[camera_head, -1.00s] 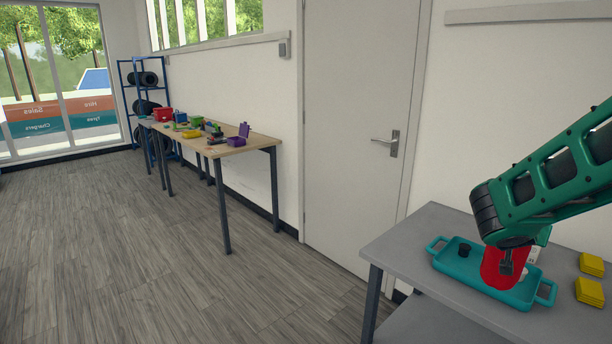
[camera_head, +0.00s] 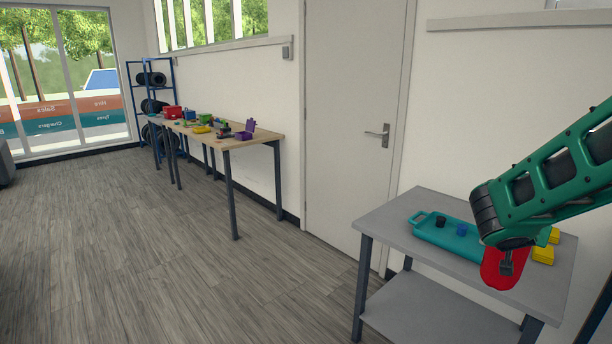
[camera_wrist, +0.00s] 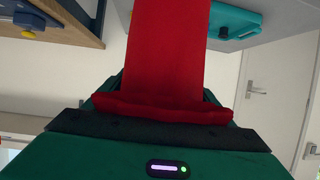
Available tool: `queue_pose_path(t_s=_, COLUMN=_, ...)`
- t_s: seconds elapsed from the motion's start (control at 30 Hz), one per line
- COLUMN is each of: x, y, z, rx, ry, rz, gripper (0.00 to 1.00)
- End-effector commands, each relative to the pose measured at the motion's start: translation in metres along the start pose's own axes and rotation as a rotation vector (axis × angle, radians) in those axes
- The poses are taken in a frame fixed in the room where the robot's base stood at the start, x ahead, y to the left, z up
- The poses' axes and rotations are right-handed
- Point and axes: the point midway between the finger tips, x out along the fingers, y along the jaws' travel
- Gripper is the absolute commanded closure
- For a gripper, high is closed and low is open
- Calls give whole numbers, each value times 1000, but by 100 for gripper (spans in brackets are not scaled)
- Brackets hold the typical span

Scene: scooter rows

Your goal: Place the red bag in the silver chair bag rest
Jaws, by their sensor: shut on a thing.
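My gripper (camera_head: 508,258) is shut on the red bag (camera_head: 502,272), at the right of the head view. The bag hangs below the gripper, in front of the grey table's right part. In the wrist view the red bag (camera_wrist: 165,60) fills the middle, its near edge bunched against my gripper. The fingertips are hidden there. No silver chair or bag rest is in view.
A grey two-level table (camera_head: 385,222) bears a teal tray (camera_head: 440,240) with dark and blue small items, and yellow boxes (camera_head: 543,254) beside it. A wooden workbench (camera_head: 262,136) with tools and boxes stands along the wall. A closed door (camera_head: 355,110) lies between. The grey floor (camera_head: 150,250) at left is clear.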

Motion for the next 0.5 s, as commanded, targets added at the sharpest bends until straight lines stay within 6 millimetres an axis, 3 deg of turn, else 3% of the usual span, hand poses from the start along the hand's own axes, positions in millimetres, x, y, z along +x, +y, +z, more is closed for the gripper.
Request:
queue_pose_path(t_s=0.27, x=3, y=-44, z=25, rx=-36, ry=3, rz=-76, gripper=74)
queue_pose_path(t_s=0.5, x=-7, y=-106, z=64, rx=-86, ry=5, rz=-191, gripper=74)
